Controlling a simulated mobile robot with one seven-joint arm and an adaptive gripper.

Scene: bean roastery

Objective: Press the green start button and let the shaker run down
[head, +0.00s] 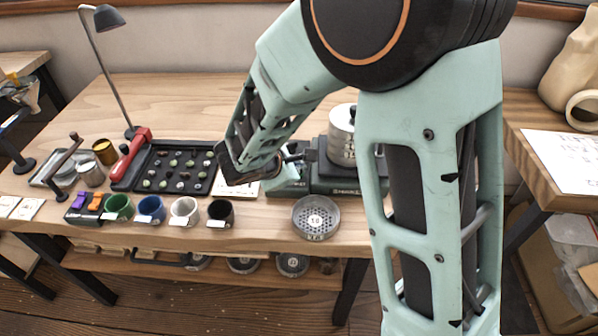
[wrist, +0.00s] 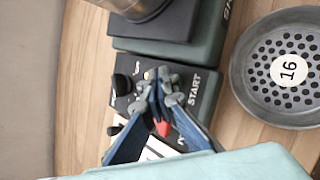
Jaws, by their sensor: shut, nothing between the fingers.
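The shaker (head: 347,185) is a dark green and black machine on the bench, with a metal sieve stack (head: 341,132) on top; its base also shows in the wrist view (wrist: 170,47). Its control box (wrist: 205,103) has a black knob (wrist: 123,84) and the word START beside my fingers. My gripper (wrist: 164,92) is shut and empty, its fingertips over the box near that word. In the head view my gripper (head: 290,160) is at the shaker's left end. No green button shows; the fingers may cover it. I cannot tell whether they touch it. A red part shows between the fingers.
A loose sieve marked 16 (wrist: 243,75) lies close to the control box, at the bench's front in the head view (head: 316,217). Left of my arm are a black tray of samples (head: 155,185), several coloured cups (head: 151,208) and a lamp (head: 108,18).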

